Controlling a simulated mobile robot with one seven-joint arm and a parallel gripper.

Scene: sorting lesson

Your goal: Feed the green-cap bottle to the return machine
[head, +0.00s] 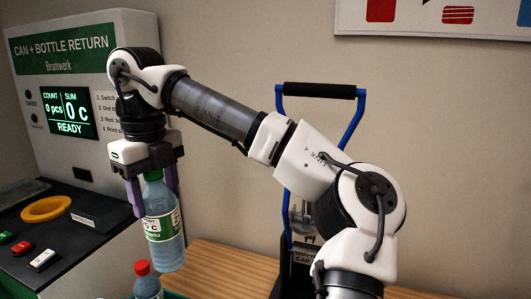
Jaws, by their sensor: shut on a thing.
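My gripper (151,187) is shut on the green-cap bottle (164,229) near its neck. The bottle is clear bluish with a green label, and hangs upright from the fingers; the green cap (154,175) shows between them. The return machine (73,38) stands at the left with a green sign, and its screen (67,118) reads 0 pcs, 0 c and READY. A yellow ring (46,208), which seems to be the intake opening, lies on the machine's dark counter, to the left of the bottle and apart from it.
A bottle with a red cap (142,268) stands below the held bottle, partly cut off by the lower edge. Red, green and white buttons (42,260) sit on the counter. A device with a blue handle (353,126) stands behind my arm on the wooden table (222,268).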

